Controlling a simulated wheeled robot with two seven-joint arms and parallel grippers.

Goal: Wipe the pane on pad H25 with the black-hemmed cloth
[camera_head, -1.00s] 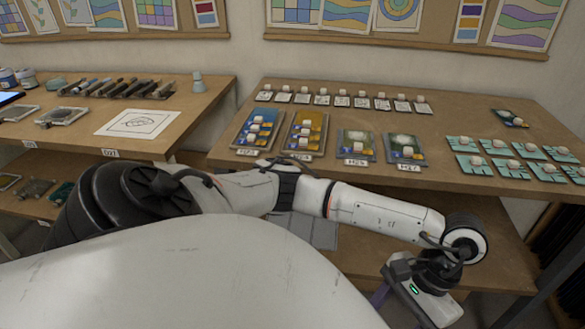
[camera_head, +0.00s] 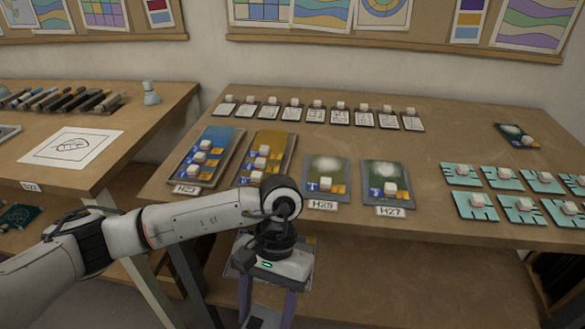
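The pane on pad H25 (camera_head: 325,168) lies on the right-hand table, with a whitish hazy patch, blue and yellow parts and a small white block near its front. Its label (camera_head: 322,205) reads H25. My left gripper (camera_head: 267,313) is below and left of that pad, in front of the table edge, pointing down. Its two purple fingers are apart, and I see nothing clearly held; the fingertips are near or past the bottom of the picture. I cannot pick out the black-hemmed cloth for certain. My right gripper is not in view.
Pad H27 (camera_head: 385,175) is beside H25; H23 (camera_head: 172,180) and a yellow-topped pane (camera_head: 285,145) are to its left. Teal pieces with white blocks (camera_head: 475,206) lie at right. Small cards (camera_head: 317,118) line the back. A lower shelf (camera_head: 400,270) runs underneath.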

